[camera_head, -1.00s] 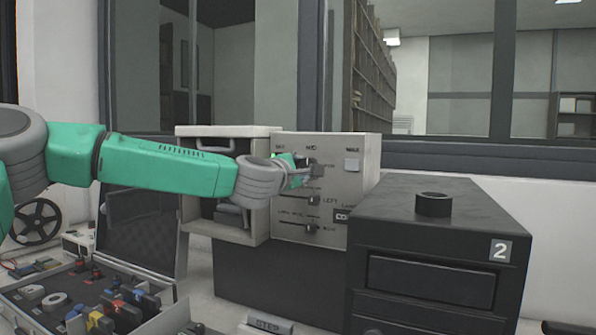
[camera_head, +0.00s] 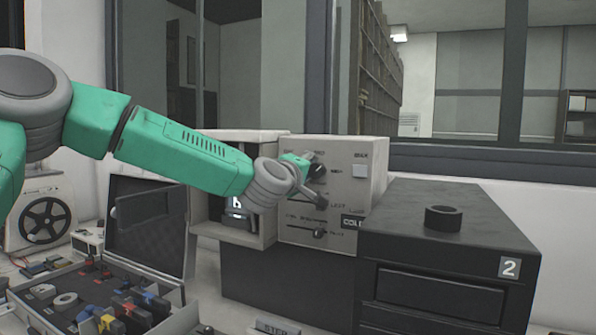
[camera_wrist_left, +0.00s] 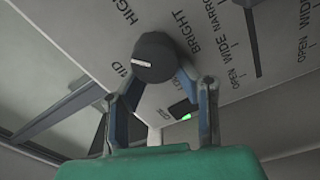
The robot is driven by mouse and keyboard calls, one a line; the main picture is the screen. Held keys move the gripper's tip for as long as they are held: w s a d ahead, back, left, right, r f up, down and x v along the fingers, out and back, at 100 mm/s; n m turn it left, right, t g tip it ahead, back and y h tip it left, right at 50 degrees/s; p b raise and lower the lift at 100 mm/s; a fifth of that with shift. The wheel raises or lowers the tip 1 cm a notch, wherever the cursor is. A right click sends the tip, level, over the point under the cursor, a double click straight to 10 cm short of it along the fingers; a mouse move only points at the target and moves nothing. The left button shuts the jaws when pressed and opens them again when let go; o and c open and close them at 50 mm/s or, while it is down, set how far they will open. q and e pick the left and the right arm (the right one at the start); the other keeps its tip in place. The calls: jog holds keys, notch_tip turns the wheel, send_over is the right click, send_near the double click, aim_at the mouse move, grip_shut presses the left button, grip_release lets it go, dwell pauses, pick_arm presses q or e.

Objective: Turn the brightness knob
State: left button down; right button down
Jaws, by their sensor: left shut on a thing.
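The brightness knob (camera_wrist_left: 155,58) is round and dark, with a white pointer line aimed left in the left wrist view. "BRIGHT", "MID" and "HIGH" are printed around it. It also shows on the pale panel in the camera_head view (camera_head: 317,170), partly covered by my gripper. My left gripper (camera_wrist_left: 160,75) is shut on the knob, with one blue-padded finger at each side of it. In the camera_head view the left gripper (camera_head: 306,172) reaches the panel from the left. My right gripper is not in view.
The panel (camera_head: 371,205) also carries sliders, one just below the gripper, and a pale square button (camera_head: 360,171). A black unit marked 2 (camera_head: 440,262) stands at the right. An open case (camera_head: 165,300) of parts lies at the lower left.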

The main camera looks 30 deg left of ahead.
aim_at(320, 176)
pick_arm(q)
jog(key=c, duration=2.3)
grip_release()
jog(key=m, duration=0.2)
jog(key=d+f+m, duration=0.1)
jog(key=m, duration=0.1)
jog(key=d+m+h+p, duration=0.1)
jog(key=m, duration=0.1)
jog(key=shift+s+d+f+m, duration=0.15)
jog(key=shift+d+f+m, duration=0.05)
jog(key=shift+f+m, duration=0.15)
jog(key=shift+o, duration=0.4)
jog(key=shift+d+m, duration=0.35)
jog(key=shift+m, duration=0.4)
jog(key=shift+a+r, duration=0.1)
jog(key=shift+a, duration=0.2)
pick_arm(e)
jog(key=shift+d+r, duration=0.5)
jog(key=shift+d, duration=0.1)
pick_arm(q)
jog(key=shift+r, duration=0.1)
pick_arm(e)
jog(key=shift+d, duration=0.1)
pick_arm(q)
jog(key=o, duration=1.1)
jog(key=shift+a, duration=0.1)
jog(key=shift+w, duration=0.2)
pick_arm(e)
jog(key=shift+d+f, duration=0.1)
